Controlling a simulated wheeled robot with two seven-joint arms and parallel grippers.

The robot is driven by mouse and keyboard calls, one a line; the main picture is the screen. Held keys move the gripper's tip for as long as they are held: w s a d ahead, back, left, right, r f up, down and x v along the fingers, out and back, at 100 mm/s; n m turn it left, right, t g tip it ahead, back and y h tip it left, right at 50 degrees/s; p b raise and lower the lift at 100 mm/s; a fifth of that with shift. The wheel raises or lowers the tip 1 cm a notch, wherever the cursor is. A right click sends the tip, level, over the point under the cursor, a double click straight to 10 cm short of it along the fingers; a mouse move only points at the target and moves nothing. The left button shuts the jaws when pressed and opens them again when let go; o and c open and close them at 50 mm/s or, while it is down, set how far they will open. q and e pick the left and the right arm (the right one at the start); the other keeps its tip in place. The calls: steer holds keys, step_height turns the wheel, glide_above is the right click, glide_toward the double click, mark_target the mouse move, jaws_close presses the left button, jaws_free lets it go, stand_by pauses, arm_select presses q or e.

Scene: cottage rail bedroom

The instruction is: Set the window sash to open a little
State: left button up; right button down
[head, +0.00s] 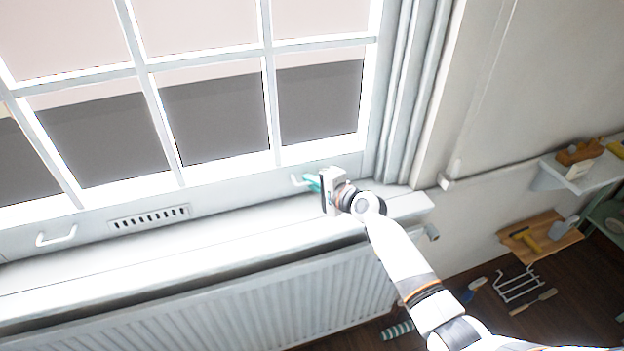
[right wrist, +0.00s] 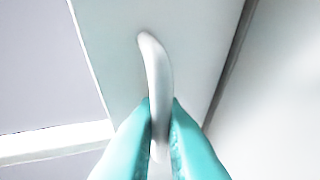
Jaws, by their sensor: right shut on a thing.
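The window sash (head: 230,175) is a white frame with several panes, and it fills the upper left of the head view. Its bottom rail sits close to the white sill (head: 120,257); whether there is a gap under it I cannot tell. A white handle (head: 295,180) is on the rail's right end, and another white handle (head: 57,237) is on its left part. My right gripper (head: 312,183) is at the right handle. In the right wrist view, the teal fingers (right wrist: 161,125) are shut on this curved handle (right wrist: 153,60), one on each side. My left gripper is not in view.
A slotted vent (head: 149,217) is on the rail between the handles. A white radiator (head: 240,305) stands below the sill. At right are a shelf (head: 598,178) with tools, a wooden board (head: 545,240), and a wire rack (head: 518,287) on the dark floor.

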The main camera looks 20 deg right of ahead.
mark_target(313, 152)
steer(key=shift+t, duration=0.3)
step_height(313, 152, up, 10)
steer(key=p, duration=0.5)
steer(key=shift+w+d+f+p, duration=0.1)
steer(key=shift+w+f+p, duration=0.05)
steer(key=shift+p, duration=0.15)
steer(key=shift+r+p, duration=0.3)
steer(key=c, duration=1.5)
jaws_free()
steer(key=shift+f, duration=0.15)
steer(key=shift+c, duration=0.2)
steer(key=shift+f, duration=0.1)
steer(key=shift+s, duration=0.2)
steer(key=b+v, duration=0.1)
steer(key=v, duration=1)
steer(key=shift+s+d, duration=0.2)
steer(key=shift+s, duration=0.1)
